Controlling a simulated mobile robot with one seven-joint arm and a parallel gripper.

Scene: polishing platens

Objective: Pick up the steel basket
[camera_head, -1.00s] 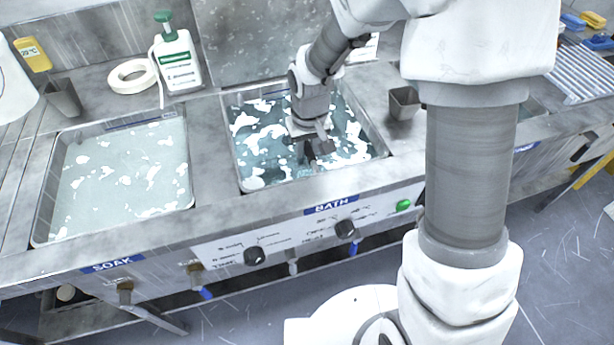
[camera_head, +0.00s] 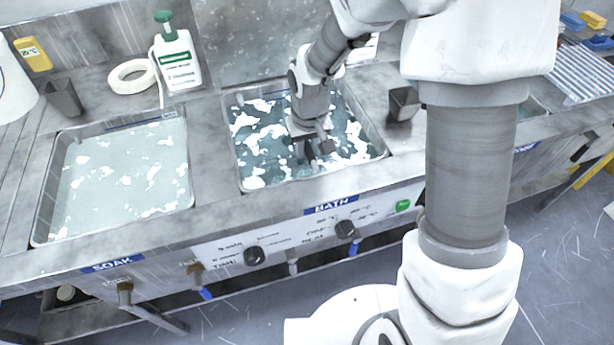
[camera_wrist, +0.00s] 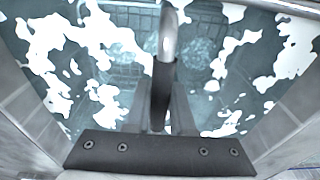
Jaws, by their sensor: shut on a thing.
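The steel basket (camera_wrist: 125,72) lies under the foamy water of the bath tank (camera_head: 236,168). In the wrist view its mesh walls and some round, pale shapes in it show dimly between the foam patches. Its upright handle (camera_wrist: 169,35), a steel bar with a dark sleeve, rises between my fingers. My gripper (camera_head: 312,160) points down into the bath tank and also shows in the wrist view (camera_wrist: 160,112), shut on the handle. Foam and water hide much of the basket, and I cannot tell whether it touches the tank floor.
The soak tank (camera_head: 44,205), with foam on pale water, is at the left. A white bottle (camera_head: 178,65) with a green pump and a tape roll (camera_head: 118,82) stand behind. A small grey cup (camera_head: 404,103) is just right of the bath. A control panel (camera_head: 300,235) runs along the front.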

